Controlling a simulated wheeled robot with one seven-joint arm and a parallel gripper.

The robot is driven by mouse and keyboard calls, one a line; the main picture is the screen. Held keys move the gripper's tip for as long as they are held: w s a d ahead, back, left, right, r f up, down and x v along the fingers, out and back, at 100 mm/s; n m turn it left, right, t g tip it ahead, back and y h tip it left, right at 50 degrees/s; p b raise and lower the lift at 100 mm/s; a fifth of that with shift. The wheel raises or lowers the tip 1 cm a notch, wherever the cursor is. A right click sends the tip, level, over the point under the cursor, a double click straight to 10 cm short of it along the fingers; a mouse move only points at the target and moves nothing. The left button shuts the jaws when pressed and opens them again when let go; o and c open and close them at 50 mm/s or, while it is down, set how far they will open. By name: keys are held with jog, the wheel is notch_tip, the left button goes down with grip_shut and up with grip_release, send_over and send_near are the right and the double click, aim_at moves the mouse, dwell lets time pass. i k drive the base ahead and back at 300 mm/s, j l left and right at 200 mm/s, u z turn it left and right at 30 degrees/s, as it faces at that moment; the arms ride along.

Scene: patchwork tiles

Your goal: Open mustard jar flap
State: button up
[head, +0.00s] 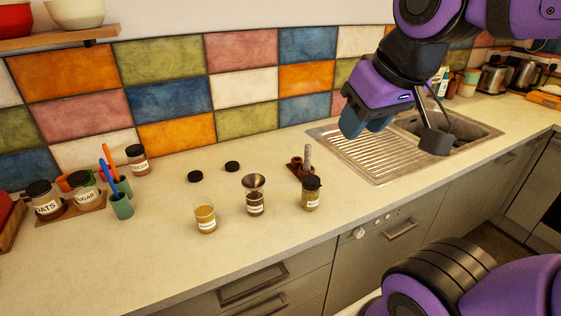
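A small glass jar with a dark lid (311,193) and yellowish-brown contents stands upright near the counter's front edge. Its lid looks shut; its label is too small to read. An open-topped glass jar of yellow contents (205,219) stands to its left. Which one is labelled mustard I cannot tell. My gripper (402,134) is up at the right, above the sink and apart from the jars. Its two fingers are spread and nothing shows between them.
A jar with a metal funnel (255,203) stands between the two jars. Behind are two loose black lids (232,166) and a small brown holder (298,169) with a grey-handled item. Storage jars (45,200) stand at the left. The front-left counter is clear.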

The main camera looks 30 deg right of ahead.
aim_at(310, 179)
jog(key=j+z, duration=0.15)
jog(key=j, duration=1.15)
jog(key=i, duration=0.05)
